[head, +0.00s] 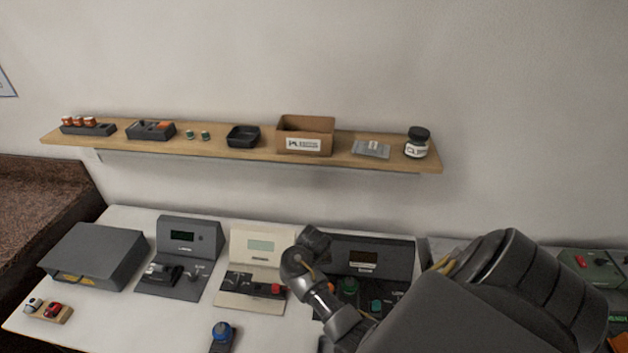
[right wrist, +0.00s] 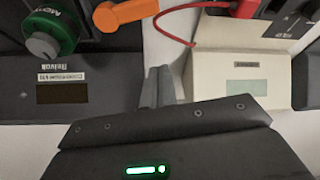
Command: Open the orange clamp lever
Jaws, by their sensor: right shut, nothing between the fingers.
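The orange clamp lever (right wrist: 125,13) shows at the top of the right wrist view, on the dark station with a green round knob (right wrist: 53,32). My right gripper (right wrist: 160,85) is shut and empty. In that view its fingertips lie below and to the right of the lever, apart from it, over the gap between the dark station and the cream station (right wrist: 215,85). My left gripper is not in view.
A red clip with a red cable (right wrist: 243,8) sits on the cream station, close to my fingers. A grey station (head: 185,240) and a grey box (head: 95,255) stand further left. A wooden shelf (head: 220,150) with small containers runs along the wall.

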